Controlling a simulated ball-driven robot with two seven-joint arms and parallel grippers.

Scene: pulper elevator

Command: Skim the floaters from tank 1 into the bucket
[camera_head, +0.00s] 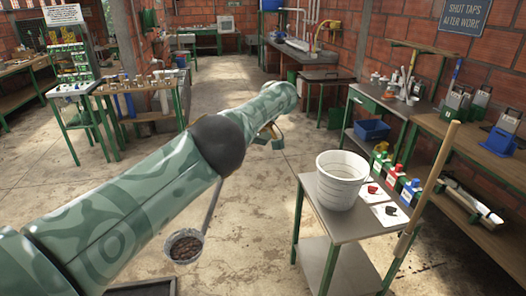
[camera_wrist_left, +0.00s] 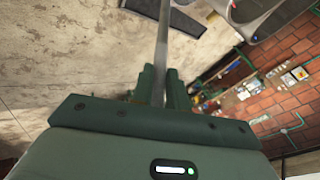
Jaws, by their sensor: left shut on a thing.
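My left arm crosses the head view from the lower left, and my left gripper (camera_head: 270,138) is mostly hidden behind its end. In the left wrist view its green fingers (camera_wrist_left: 158,92) are shut on the grey handle of the skimmer (camera_wrist_left: 163,45). Below the arm in the head view hangs the skimmer's round scoop (camera_head: 186,245), with brown pieces, seemingly floaters, in it. The scoop is well left of the white bucket (camera_head: 342,182), which stands upright on a small metal table. The bucket's inside bottom is hidden. I cannot identify tank 1. My right gripper is not in view.
A wooden pole (camera_head: 432,185) slants up at the table's right. A dark edge (camera_head: 140,289) shows at the bottom left. The concrete floor between scoop and table is clear.

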